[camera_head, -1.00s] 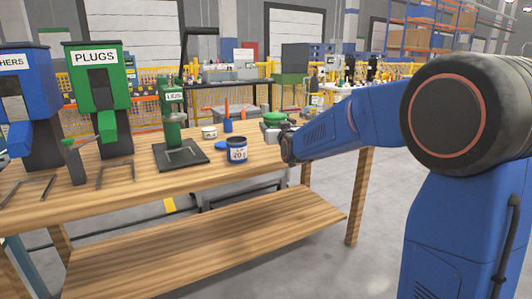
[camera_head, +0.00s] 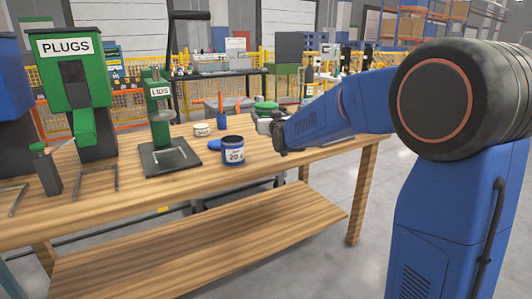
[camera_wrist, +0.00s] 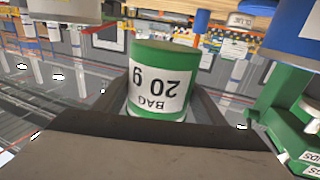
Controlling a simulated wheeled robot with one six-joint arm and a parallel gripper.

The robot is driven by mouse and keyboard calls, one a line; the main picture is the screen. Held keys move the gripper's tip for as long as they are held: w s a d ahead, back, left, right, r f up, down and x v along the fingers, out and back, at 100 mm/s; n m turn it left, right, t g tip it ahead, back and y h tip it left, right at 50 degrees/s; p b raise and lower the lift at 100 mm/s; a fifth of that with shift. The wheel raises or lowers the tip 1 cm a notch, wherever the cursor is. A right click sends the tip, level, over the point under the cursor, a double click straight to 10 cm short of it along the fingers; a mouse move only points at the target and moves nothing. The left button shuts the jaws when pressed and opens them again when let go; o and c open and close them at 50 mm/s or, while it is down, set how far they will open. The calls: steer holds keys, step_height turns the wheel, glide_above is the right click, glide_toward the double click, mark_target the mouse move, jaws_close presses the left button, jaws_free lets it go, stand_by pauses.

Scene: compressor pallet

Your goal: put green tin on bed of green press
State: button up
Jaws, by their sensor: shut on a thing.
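My gripper (camera_wrist: 160,105) is shut on the green tin (camera_wrist: 143,108), whose white label reads "BAG 20 g" upside down in the wrist view. In the head view my gripper (camera_head: 278,135) is at the table's right end. A green-topped item (camera_head: 265,107) shows beside it; I cannot tell whether this is the held tin. A green press marked LIDS (camera_head: 160,110) stands mid-table, left of my gripper, with a dark flat bed (camera_head: 165,166) that carries a metal frame. A larger green machine marked PLUGS (camera_head: 72,75) stands further left.
A blue tin (camera_head: 233,154) stands on the wooden table (camera_head: 130,205) between the LIDS press and my gripper. A blue disc (camera_head: 214,145), a cream tin (camera_head: 201,129) and a blue cup with orange sticks (camera_head: 222,122) are behind it. A lower shelf (camera_head: 200,240) is bare.

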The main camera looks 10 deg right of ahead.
steer(key=shift+f, duration=4.75)
steer(key=shift+f, duration=0.15)
steer(key=o, duration=1.1)
